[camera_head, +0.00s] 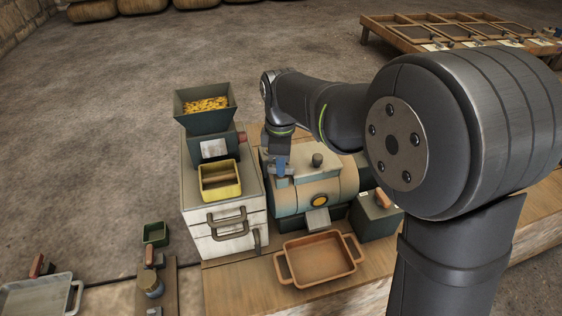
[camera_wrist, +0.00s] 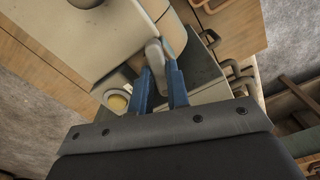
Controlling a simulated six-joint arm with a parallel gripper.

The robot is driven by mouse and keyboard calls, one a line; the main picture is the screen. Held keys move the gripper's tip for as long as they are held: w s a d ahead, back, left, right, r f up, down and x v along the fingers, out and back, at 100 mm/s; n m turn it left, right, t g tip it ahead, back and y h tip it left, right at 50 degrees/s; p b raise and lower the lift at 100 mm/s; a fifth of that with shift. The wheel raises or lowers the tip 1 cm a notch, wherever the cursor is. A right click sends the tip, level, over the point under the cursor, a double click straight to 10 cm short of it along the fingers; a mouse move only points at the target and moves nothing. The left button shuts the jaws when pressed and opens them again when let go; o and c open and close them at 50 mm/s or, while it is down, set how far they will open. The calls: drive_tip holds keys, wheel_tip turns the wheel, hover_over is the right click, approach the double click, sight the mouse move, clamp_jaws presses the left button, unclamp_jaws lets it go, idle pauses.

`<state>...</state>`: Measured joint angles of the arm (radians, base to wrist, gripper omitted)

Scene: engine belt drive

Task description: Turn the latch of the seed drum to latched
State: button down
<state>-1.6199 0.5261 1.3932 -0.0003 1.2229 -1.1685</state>
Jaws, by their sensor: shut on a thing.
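The seed drum (camera_head: 318,189) is a beige and teal horizontal cylinder on the wooden bench, with a dark knob on top and a round yellow spot on its front. My gripper (camera_head: 281,165) points down at the left end of the drum's top. In the wrist view my gripper's blue fingers (camera_wrist: 159,78) stand on both sides of a pale grey lever (camera_wrist: 154,54), which appears to be the drum's latch. The fingers are shut on it. The lever's lower part is hidden between the fingers, and I cannot read which position it is in.
A white drawer cabinet (camera_head: 225,238) stands close to the drum's left, bearing a yellow box (camera_head: 221,190) and a hopper of yellow grain (camera_head: 205,108). An orange tray (camera_head: 318,262) lies in front. A dark box with an orange handle (camera_head: 376,214) stands at the right.

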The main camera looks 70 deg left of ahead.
drive_tip(key=shift+r+n, duration=0.1)
drive_tip(key=shift+n, duration=1.8)
drive_tip(key=c, duration=1.4)
unclamp_jaws()
wheel_tip(320, 180, up, 17)
drive_tip(key=shift+r, duration=0.2)
wheel_tip(320, 180, down, 18)
drive_tip(key=shift+r, duration=0.2)
